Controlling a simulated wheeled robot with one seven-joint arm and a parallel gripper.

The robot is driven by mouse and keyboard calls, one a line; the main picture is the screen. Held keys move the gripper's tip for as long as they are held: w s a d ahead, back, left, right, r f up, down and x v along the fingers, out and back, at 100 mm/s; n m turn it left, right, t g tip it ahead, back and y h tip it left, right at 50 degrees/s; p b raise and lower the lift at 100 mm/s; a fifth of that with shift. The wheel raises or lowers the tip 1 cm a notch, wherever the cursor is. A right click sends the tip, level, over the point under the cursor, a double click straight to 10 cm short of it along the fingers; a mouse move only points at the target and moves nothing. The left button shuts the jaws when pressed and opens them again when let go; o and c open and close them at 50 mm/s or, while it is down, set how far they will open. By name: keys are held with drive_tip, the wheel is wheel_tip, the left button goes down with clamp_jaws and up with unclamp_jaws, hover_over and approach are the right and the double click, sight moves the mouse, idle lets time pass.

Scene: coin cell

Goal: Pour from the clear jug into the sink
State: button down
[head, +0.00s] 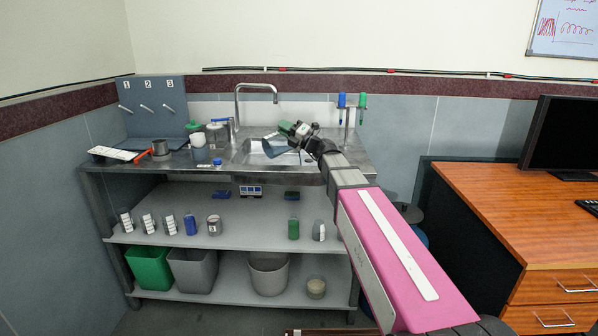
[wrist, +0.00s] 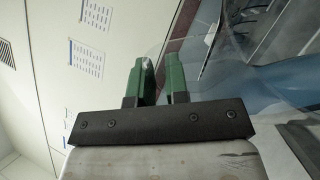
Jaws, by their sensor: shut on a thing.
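The clear jug (head: 275,147) is held tilted over the sink (head: 250,158), with blue liquid low in it. In the wrist view the clear jug's see-through wall and blue liquid (wrist: 275,85) fill the right side. My gripper (head: 291,130) has green fingers and is shut on the jug. In the wrist view its two fingers (wrist: 160,82) stand close together beside the jug's wall; the gripped part is hard to make out. I cannot tell whether liquid is leaving the jug.
A metal tap (head: 256,88) arches behind the sink. Bottles and bins fill the shelves below. A wooden desk (head: 520,215) stands at the right.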

drive_tip(key=shift+w+d+f+m+t, duration=0.2)
drive_tip(key=shift+w+d+m+t, duration=0.2)
drive_tip(key=shift+m, duration=0.35)
drive_tip(key=shift+w+d+f+m+t, duration=0.25)
drive_tip(key=shift+d+m+t, duration=0.25)
drive_tip(key=shift+m, duration=0.25)
idle(0.9)
drive_tip(key=shift+w+d+r+m, duration=0.15)
drive_tip(key=shift+d+r+m, duration=0.05)
drive_tip(key=shift+m, duration=0.1)
